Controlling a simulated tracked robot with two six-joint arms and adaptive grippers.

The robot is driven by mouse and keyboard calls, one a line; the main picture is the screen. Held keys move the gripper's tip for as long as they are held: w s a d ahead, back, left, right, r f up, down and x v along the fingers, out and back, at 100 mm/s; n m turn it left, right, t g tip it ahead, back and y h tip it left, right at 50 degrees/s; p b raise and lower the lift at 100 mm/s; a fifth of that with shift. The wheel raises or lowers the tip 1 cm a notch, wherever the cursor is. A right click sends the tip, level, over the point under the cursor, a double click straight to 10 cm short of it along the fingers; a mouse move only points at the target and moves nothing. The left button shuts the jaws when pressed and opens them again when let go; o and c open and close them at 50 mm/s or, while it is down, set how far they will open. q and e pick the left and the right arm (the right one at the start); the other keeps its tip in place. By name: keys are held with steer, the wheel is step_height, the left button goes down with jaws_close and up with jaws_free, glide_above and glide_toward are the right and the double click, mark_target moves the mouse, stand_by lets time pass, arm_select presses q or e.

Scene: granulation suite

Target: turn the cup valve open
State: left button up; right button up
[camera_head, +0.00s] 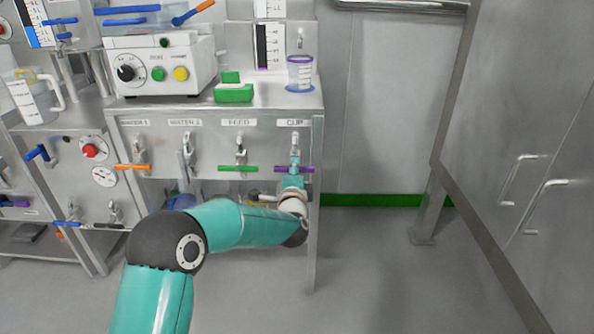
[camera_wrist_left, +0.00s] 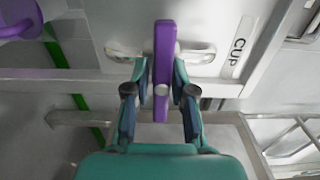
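The cup valve's purple handle (camera_head: 294,169) lies level across its fitting, under the CUP label (camera_head: 294,122) at the right end of the bench front. In the left wrist view the purple handle (camera_wrist_left: 164,45) runs up the picture between my left gripper's fingers (camera_wrist_left: 162,75). The fingers are drawn in close on both sides of it and appear shut on it. In the head view my left gripper (camera_head: 292,183) is at the handle, and its fingertips are hard to make out. My right gripper is in neither view.
A green handle (camera_head: 238,168) and an orange handle (camera_head: 134,167) sit to the left on the same panel. A clear cup (camera_head: 300,72) stands on a blue disc above the valve. A bench leg (camera_head: 315,230) is close to my left wrist. Open floor lies to the right.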

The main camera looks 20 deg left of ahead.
arm_select(q)
jaws_close()
steer(key=shift+d, duration=0.15)
